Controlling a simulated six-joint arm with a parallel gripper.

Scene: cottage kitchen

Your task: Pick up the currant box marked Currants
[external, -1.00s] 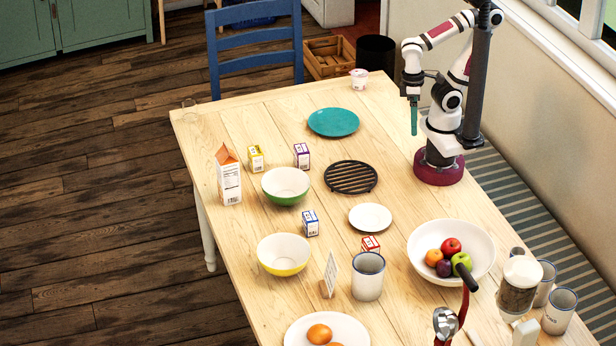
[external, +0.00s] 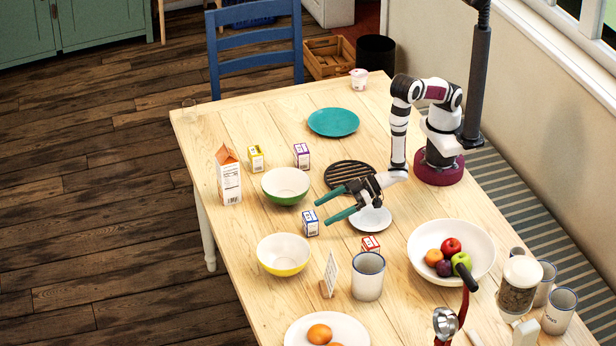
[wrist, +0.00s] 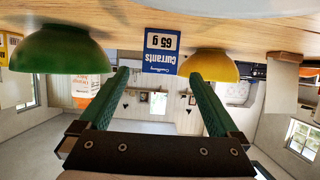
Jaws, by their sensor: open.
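The currant box (external: 310,224) is a small blue and white carton standing on the table between the green bowl and the yellow bowl. In the wrist view, which is upside down, its blue face (wrist: 163,51) reads "Currants 65 g". My gripper (external: 323,214) is low over the table, with its green fingers apart and pointing left toward the box. In the wrist view the box shows in line with the gap between the fingertips (wrist: 159,74). Nothing is held.
The green bowl (external: 285,200) and yellow bowl (external: 284,270) flank the box. Similar cartons, yellow (external: 256,158), purple (external: 301,155) and red (external: 370,245), stand apart. A white saucer (external: 372,227) lies beneath my wrist; a card stand (external: 330,273) and mug (external: 368,287) are nearer the camera.

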